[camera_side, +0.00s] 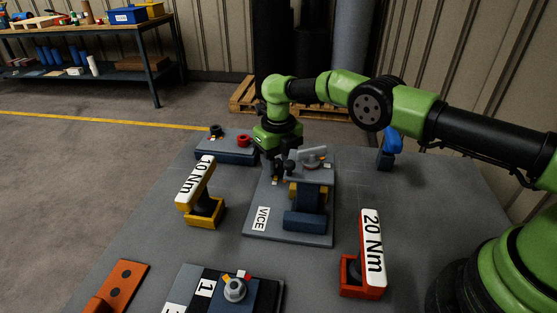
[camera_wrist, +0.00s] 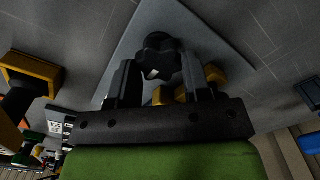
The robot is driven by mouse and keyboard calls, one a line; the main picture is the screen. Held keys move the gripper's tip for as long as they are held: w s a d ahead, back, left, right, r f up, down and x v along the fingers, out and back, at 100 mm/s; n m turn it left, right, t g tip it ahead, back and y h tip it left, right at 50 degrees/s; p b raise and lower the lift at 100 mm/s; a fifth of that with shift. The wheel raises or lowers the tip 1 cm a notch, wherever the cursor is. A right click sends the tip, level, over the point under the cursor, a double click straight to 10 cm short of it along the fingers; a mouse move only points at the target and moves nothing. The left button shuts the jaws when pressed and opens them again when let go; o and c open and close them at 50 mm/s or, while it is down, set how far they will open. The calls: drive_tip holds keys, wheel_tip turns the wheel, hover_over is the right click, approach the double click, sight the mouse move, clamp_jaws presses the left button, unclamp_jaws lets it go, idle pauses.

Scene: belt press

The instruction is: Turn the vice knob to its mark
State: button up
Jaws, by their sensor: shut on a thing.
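The vice knob (camera_wrist: 157,52) is a black lobed knob with a small pale patch on its near side. In the wrist view it sits between the two fingers of my gripper (camera_wrist: 157,68), which is shut on it. The vice (camera_side: 308,198) has blue blocks and yellow parts. I cannot make out the knob's mark clearly.
A yellow-based 10 Nm tool (camera_side: 204,211) stands left of the plate and a red-based 20 Nm tool (camera_side: 351,275) stands front right. A numbered panel with a metal nut (camera_side: 234,289) is in front.

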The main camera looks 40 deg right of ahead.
sight(277, 164)
idle(0.3)
drive_tip(key=o, duration=0.9)
wheel_tip(277, 164, up, 10)
drive_tip(key=shift+a, duration=0.1)
